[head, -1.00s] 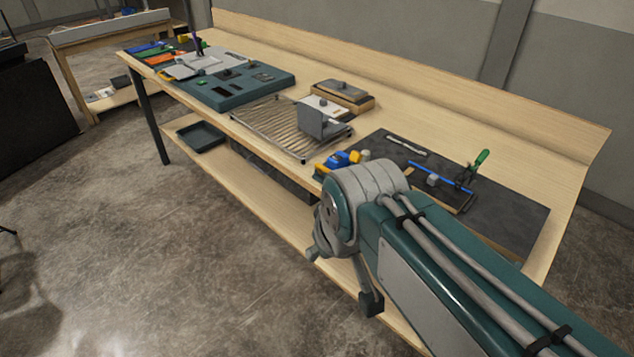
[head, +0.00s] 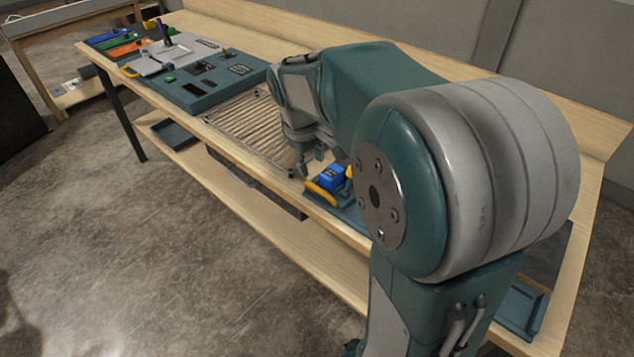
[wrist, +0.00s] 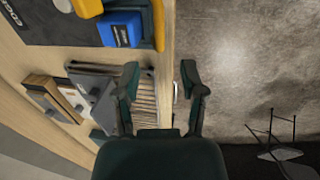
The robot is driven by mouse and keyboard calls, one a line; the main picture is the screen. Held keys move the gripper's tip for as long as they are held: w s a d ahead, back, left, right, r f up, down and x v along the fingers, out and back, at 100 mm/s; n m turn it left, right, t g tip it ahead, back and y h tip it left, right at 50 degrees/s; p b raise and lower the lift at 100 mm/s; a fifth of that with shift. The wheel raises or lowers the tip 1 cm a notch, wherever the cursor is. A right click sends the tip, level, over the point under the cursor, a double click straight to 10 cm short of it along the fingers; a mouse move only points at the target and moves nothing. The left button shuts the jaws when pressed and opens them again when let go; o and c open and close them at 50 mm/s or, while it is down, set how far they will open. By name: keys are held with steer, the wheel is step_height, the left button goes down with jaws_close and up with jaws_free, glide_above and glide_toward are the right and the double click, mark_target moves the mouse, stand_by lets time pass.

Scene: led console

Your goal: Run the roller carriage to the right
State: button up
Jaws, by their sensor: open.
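The roller bed (head: 245,122), a row of pale rods in a frame, lies along the front of the bench in the head view. Its rods also show in the wrist view (wrist: 143,97), partly behind a finger. A grey plate-like block (wrist: 100,84), which looks like the roller carriage, shows left of my fingers in the wrist view. My arm hides it in the head view. My gripper (head: 312,160) is open and empty by the right end of the bed, near the bench's front edge. In the wrist view, the gap between its fingers (wrist: 161,78) spans the bench edge.
A blue and yellow device (head: 332,178) stands just right of my gripper and also shows in the wrist view (wrist: 121,30). A teal console (head: 205,82) lies left of the bed. A wooden block (wrist: 48,95) sits behind the bed. Open floor (head: 130,250) lies in front.

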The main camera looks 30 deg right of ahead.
mark_target(318, 188)
steer(key=f, duration=0.2)
steer(key=d+f, duration=0.1)
steer(key=f, duration=0.2)
steer(key=d+f, duration=0.1)
steer(key=f, duration=0.2)
steer(key=shift+w+d+f, duration=0.1)
steer(key=shift+w+d, duration=0.1)
steer(key=shift+w, duration=0.05)
steer(key=shift+a, duration=0.65)
steer(key=c, duration=0.5)
jaws_close()
steer(key=shift+d, duration=0.3)
